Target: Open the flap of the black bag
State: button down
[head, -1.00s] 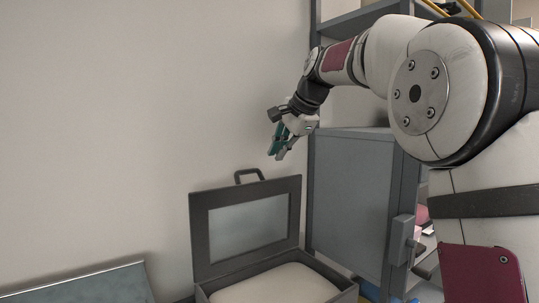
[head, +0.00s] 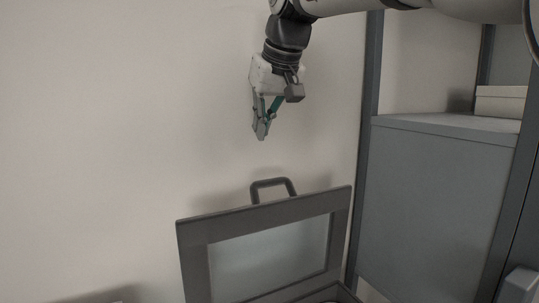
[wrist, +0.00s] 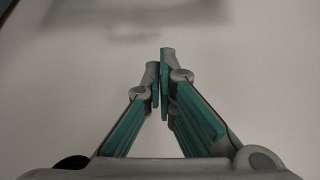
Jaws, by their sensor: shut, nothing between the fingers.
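The black bag looks like a dark grey, box-like case. Its flap (head: 190,262), a dark frame around a pale panel with a handle (head: 272,182) on its top edge, stands raised against the wall side. Only a little of the case body shows at the bottom edge of the head view. My gripper (head: 262,134) points down above the handle in the picture, apart from it, with its fingers together and empty. The wrist view shows the closed fingertips (wrist: 160,72) against a pale, plain background, with a blurred dark shape at the top that I cannot identify.
A grey metal cabinet (head: 430,200) with a shelf and upright posts stands to the right of the case. A pale box (head: 500,101) sits on the shelf. The plain wall (head: 110,120) fills the left, with free room around my gripper.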

jog(key=p+x, duration=0.1)
jog(key=x, duration=0.8)
jog(key=shift+f, duration=0.45)
jog(key=shift+s+d+f+p, duration=0.15)
jog(key=shift+s+d+p, duration=0.1)
jog(key=shift+s, duration=0.3)
jog(key=shift+s+d+f+p, duration=0.1)
jog(key=shift+s+d+p, duration=0.15)
jog(key=shift+s, duration=0.3)
jog(key=shift+s+d+f+p, duration=0.15)
jog(key=shift+s+p, duration=0.1)
jog(key=shift+s, duration=0.3)
jog(key=s+d+t, duration=0.2)
jog(key=s+d, duration=0.2)
jog(key=s, duration=0.5)
jog(key=shift+s+y+b, duration=0.25)
jog(key=shift+y+b, duration=0.1)
jog(key=shift+y, duration=0.05)
